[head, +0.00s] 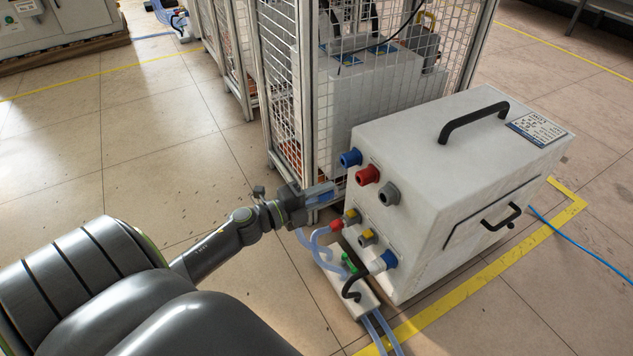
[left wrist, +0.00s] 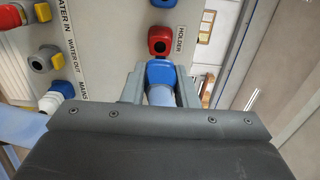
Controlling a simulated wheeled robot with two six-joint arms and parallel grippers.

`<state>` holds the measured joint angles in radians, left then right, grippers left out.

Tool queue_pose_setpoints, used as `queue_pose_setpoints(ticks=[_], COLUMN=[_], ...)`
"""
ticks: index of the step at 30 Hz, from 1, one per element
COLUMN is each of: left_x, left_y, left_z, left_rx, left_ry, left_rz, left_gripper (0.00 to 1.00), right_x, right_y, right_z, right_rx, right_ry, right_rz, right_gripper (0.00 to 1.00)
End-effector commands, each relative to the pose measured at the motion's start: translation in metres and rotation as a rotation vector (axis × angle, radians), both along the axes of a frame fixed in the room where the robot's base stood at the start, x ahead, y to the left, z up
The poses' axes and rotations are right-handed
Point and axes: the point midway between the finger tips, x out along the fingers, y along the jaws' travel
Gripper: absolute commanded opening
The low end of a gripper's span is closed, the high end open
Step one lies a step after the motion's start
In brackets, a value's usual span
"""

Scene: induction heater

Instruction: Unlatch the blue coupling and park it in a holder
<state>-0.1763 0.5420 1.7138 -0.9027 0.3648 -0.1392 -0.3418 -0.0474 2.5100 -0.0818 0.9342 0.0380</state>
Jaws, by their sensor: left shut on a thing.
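My left gripper (head: 322,194) is shut on the blue coupling (left wrist: 161,72), which has a pale blue hose (left wrist: 160,96) behind it. In the left wrist view the coupling sits between the two fingers, just below the red holder (left wrist: 160,40) beside the word HOLDER. In the head view the white unit's front face carries the blue holder (head: 350,158), the red holder (head: 367,174) and the grey holder (head: 389,194). The coupling is near this face; whether it touches a holder is hidden. A yellow-and-grey port (left wrist: 47,59) shows empty. My right gripper is not in view.
A red coupling (head: 336,225) with a hose is at the upper yellow port (head: 352,217). A blue-and-white plug (head: 386,261) sits lower on the unit (head: 470,170). A pale block (head: 350,290) with a black handle and hoses stands below. A mesh cage (head: 285,90) is close behind my gripper.

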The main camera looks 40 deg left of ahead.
Motion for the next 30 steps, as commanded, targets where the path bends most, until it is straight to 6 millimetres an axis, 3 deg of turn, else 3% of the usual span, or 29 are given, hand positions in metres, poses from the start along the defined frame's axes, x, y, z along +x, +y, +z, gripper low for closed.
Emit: queue_pose_setpoints(ticks=[18, 30], left_x=[0.044, 0.051], left_y=[-0.019, -0.021], left_z=[0.002, 0.000], left_rx=[-0.001, 0.000], left_ry=[0.000, 0.001], left_rz=[-0.001, -0.001], left_gripper=[0.00, 0.00], right_x=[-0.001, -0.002], right_y=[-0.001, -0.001], right_z=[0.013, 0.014], right_rx=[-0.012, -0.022], right_ry=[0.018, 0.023], right_rz=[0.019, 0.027], right_gripper=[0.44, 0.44])
